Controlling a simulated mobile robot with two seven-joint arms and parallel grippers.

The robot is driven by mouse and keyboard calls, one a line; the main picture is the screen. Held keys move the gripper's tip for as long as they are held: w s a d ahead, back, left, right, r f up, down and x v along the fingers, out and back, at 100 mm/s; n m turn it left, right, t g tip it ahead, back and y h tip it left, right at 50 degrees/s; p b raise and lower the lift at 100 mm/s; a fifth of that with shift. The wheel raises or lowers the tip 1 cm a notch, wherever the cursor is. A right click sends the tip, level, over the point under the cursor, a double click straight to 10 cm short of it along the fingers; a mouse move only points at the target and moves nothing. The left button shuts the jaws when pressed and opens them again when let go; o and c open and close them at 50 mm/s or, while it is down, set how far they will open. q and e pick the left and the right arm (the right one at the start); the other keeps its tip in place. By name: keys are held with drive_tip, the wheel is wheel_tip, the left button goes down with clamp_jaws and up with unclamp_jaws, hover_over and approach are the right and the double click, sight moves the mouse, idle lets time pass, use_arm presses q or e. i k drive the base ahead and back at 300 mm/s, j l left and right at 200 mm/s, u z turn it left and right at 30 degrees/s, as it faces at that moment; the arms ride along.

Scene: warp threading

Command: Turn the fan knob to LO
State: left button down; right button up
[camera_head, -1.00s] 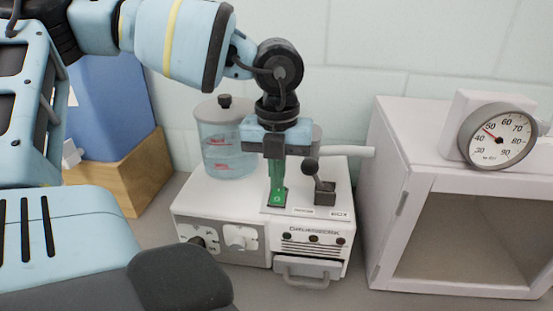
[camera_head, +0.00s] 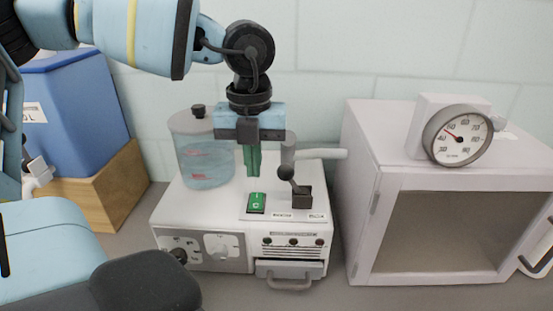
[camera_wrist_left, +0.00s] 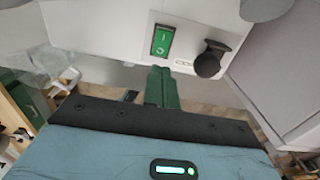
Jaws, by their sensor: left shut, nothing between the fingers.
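A white machine (camera_head: 195,215) stands on the counter. Its front panel carries a black knob (camera_head: 178,256) at the left and a white knob (camera_head: 219,245) beside it. Their labels are too small to read, so I cannot tell which is the fan knob or where it points. On top is a green rocker switch (camera_head: 257,203), which also shows in the left wrist view (camera_wrist_left: 162,40). My left gripper (camera_head: 253,172) has green fingers, shut and empty, above and behind the switch, apart from it. The fingers also show in the left wrist view (camera_wrist_left: 161,72). My right gripper is not in view.
A black ball-topped lever (camera_head: 286,173) stands right of the switch. A clear lidded water tank (camera_head: 203,155) is at the machine's back left. A white open-front cabinet with a dial gauge (camera_head: 458,135) is on the right. A blue container (camera_head: 75,115) sits in a wooden box at left.

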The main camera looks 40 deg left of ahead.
sight(219, 253)
drive_tip(key=k+l, duration=0.75)
drive_tip(key=l, duration=0.2)
